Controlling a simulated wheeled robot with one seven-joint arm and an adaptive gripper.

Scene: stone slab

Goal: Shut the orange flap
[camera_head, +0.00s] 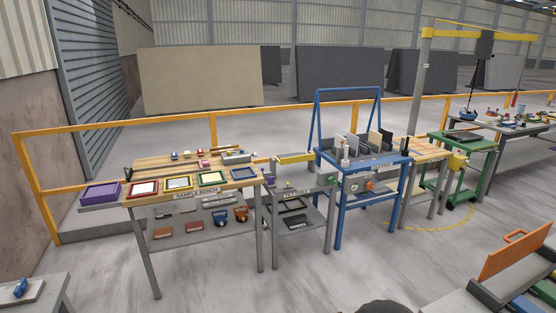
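The orange flap (514,251) is at the lower right of the head view. It is a flat orange panel with an orange loop handle (527,232) on its upper edge. It stands raised and tilted along the edge of a low grey unit (450,303), so it looks open. Blue and green parts (545,290) lie beside it, cut off by the picture's right edge. My gripper is not in view. A dark rounded shape at the bottom edge is too cut off to identify.
A wooden sample bench (150,174) with coloured frames stands at the left. A grey stand (318,184), a blue rack table (340,205) and a green cart (470,143) continue rightward. Yellow rails (90,131) run behind. The grey floor (400,265) in front is clear.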

